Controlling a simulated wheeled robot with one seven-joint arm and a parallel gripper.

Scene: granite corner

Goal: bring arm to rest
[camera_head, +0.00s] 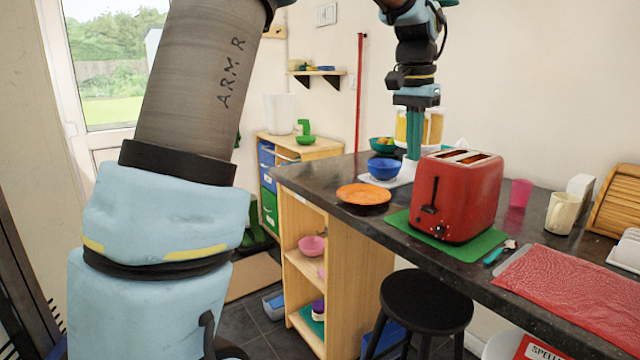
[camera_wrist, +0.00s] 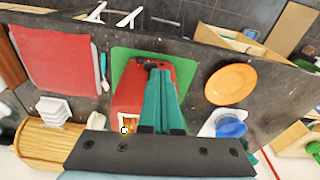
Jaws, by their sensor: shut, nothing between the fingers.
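My gripper (camera_head: 413,150) points down above the dark counter (camera_head: 338,178), behind and left of the red toaster (camera_head: 455,195) in the head view. Its teal fingers are shut with nothing between them. In the wrist view the closed fingers (camera_wrist: 160,75) reach across the picture over the toaster (camera_wrist: 128,98), hiding part of it. The toaster stands on a green mat (camera_head: 400,222). My arm is raised over the counter, and its upper links cross the left of the head view.
An orange plate (camera_head: 363,194) and a blue bowl (camera_head: 383,169) sit left of the toaster. A pink cup (camera_head: 520,192), a cream mug (camera_head: 561,213), a red mat (camera_head: 575,287) and a wooden bread box (camera_head: 617,200) are to the right. A black stool (camera_head: 427,302) stands in front.

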